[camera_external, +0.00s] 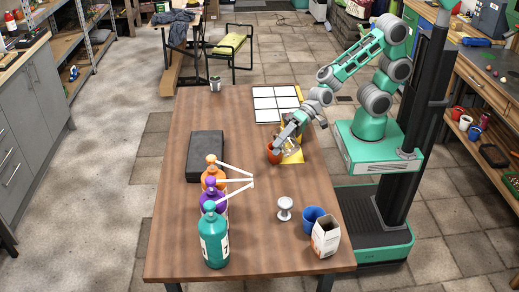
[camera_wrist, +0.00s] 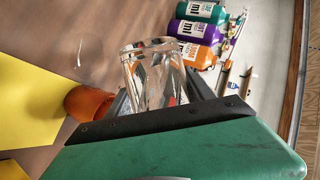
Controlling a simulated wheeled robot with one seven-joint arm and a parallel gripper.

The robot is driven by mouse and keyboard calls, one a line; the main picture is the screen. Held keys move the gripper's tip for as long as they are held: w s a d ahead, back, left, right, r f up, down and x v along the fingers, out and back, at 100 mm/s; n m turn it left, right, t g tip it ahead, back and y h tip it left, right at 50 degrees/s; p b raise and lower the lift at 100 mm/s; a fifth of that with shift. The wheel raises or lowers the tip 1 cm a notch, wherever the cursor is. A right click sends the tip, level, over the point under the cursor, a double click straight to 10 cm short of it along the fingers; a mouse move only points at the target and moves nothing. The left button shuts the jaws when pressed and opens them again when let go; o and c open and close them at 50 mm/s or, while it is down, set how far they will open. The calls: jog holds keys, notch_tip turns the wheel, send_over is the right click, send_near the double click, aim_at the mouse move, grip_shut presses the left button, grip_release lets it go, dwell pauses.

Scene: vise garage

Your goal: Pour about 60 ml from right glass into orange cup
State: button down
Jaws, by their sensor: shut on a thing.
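The clear glass (camera_wrist: 150,72) is between the fingers of my gripper (camera_wrist: 165,103), which is shut on it. Its axis lies crosswise to the bottles in the wrist view, so it looks tilted. I cannot tell how much liquid is in it. The orange cup (camera_external: 273,156) stands on the table right by my gripper (camera_external: 281,142) in the external view. In the wrist view the orange cup (camera_wrist: 88,103) is left of the glass, partly behind my gripper. The held glass is hard to make out in the external view, and the cup's inside is hidden.
Orange, purple and teal pump bottles (camera_external: 214,238) and a black case (camera_external: 206,157) stand at the table's left. A small metal goblet (camera_external: 285,208), blue cup (camera_external: 313,217) and carton (camera_external: 326,237) are front right. Yellow paper (camera_external: 296,157) lies by the orange cup; the table's middle is clear.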

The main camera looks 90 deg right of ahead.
jog(key=shift+w+d+f, duration=0.1)
jog(key=shift+d, duration=0.05)
dwell(0.5)
jog(key=shift+m+b, duration=0.3)
jog(key=shift+s+a+f+y+b, duration=0.15)
jog(key=shift+s+a+y+b, duration=0.15)
jog(key=shift+s+a, duration=0.15)
jog(key=shift+s+a+m, duration=0.1)
jog(key=shift+a+m, duration=0.05)
jog(key=shift+m, duration=0.15)
